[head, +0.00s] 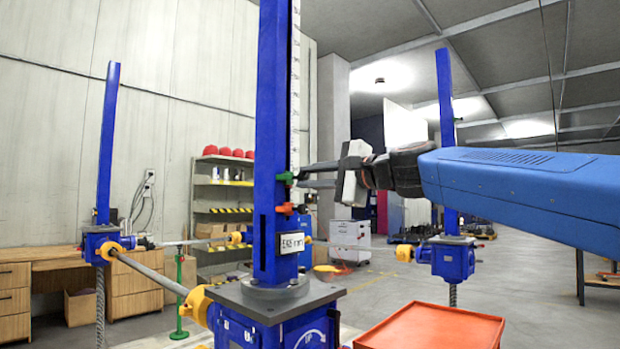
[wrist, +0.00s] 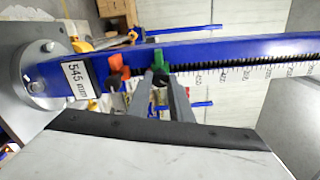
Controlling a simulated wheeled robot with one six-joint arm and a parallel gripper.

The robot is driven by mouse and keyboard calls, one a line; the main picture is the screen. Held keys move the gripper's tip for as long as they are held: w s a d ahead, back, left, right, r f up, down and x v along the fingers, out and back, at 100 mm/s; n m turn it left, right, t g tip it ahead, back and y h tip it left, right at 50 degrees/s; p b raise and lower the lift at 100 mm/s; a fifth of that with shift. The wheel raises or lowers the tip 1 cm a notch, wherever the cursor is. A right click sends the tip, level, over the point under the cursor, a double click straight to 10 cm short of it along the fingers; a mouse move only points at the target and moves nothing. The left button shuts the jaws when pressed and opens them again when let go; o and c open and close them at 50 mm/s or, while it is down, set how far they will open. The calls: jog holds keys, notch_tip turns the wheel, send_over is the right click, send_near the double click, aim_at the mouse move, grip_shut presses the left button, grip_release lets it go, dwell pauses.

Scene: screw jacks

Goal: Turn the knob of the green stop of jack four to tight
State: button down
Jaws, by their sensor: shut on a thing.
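The green stop (head: 285,178) sits on the blue column (head: 271,120) of the nearest jack, above an orange-red stop (head: 285,209). In the wrist view the green stop (wrist: 158,58) is on the column beside the scale, with the orange-red stop (wrist: 117,68) to its left. My gripper (head: 301,175) reaches in from the right, its fingers level with the green stop. In the wrist view my gripper (wrist: 160,78) is shut on the knob of the green stop; the fingers hide most of the knob. I cannot tell how tight it is.
A display (wrist: 76,79) on the column reads 545 mm. An orange-red tray top (head: 435,328) stands at the front right. Other blue jacks stand at left (head: 104,244) and right (head: 447,258), with a shaft (head: 150,273) running from the left one to the nearest jack.

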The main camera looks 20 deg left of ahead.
jog(key=m, duration=0.5)
jog(key=shift+f+m, duration=0.15)
jog(key=shift+m, duration=0.15)
jog(key=m, duration=0.5)
jog(key=shift+s+f+m, duration=0.1)
jog(key=shift+m, duration=0.2)
jog(key=c, duration=1.6)
grip_release()
jog(key=v, duration=1.7)
jog(key=shift+s+d, duration=0.15)
jog(key=shift+d, duration=0.05)
